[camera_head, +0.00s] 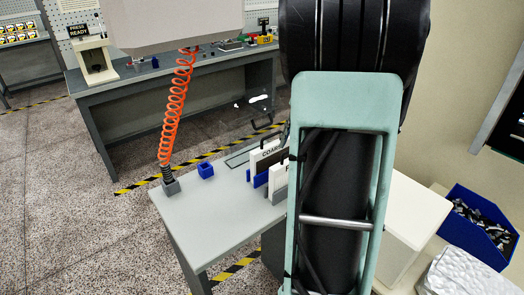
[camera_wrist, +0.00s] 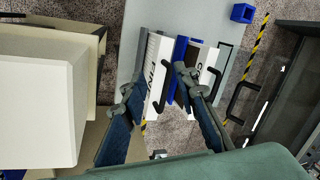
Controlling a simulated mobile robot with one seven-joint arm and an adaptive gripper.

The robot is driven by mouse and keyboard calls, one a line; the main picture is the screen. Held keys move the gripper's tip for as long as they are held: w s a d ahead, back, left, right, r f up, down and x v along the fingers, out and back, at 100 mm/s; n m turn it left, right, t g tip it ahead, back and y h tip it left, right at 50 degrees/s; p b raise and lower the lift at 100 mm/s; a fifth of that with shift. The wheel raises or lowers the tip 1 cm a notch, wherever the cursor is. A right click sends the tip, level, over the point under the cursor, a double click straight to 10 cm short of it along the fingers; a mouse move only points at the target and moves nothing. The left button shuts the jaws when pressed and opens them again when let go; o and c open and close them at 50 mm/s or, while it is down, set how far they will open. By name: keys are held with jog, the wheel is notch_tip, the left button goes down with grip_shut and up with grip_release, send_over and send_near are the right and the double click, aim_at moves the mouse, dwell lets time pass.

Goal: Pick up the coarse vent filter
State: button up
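The coarse vent filter is a white panel (camera_head: 266,150) with a dark "COARSE" label and a black handle, standing in a blue holder on the grey table. In the wrist view it is the right panel (camera_wrist: 208,60), its label partly hidden. A second panel, marked "FINE" (camera_wrist: 155,65), stands to its left with its own black handle. My gripper (camera_wrist: 158,80) is open in the wrist view. Its left finger is left of the fine panel; its right finger is between the two panels, near the coarse filter. Neither finger visibly grips anything. My arm hides the gripper in the head view.
A small blue block (camera_head: 205,170) and an orange coiled hose (camera_head: 175,105) are on the grey table (camera_head: 220,215). A dark piece with a black handle (camera_wrist: 240,100) lies right of the filters. A blue bin (camera_head: 478,225) stands at the right.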

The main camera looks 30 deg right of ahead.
aim_at(271, 136)
jog(key=w+t+y, duration=0.1)
jog(key=w+d+t+y+p, duration=0.1)
jog(key=y, duration=0.1)
jog(key=d+m+t+y, duration=0.1)
jog(key=shift+w+d+t+p, duration=0.2)
jog(key=shift+w+t+p, duration=0.1)
jog(key=shift+w+t, duration=0.1)
jog(key=d+t, duration=0.1)
jog(key=d+m+t, duration=0.1)
jog(key=d, duration=0.1)
jog(key=d+m+y, duration=0.1)
jog(key=shift+w+d+r+t, duration=0.15)
jog(key=shift+w+r+t, duration=0.15)
jog(key=shift+w+t, duration=0.1)
jog(key=shift+w+f, duration=0.1)
jog(key=shift+w, duration=0.2)
jog(key=p+x, duration=0.2)
jog(key=x, duration=0.8)
jog(key=shift+p, duration=0.35)
jog(key=shift+c, duration=0.4)
grip_shut()
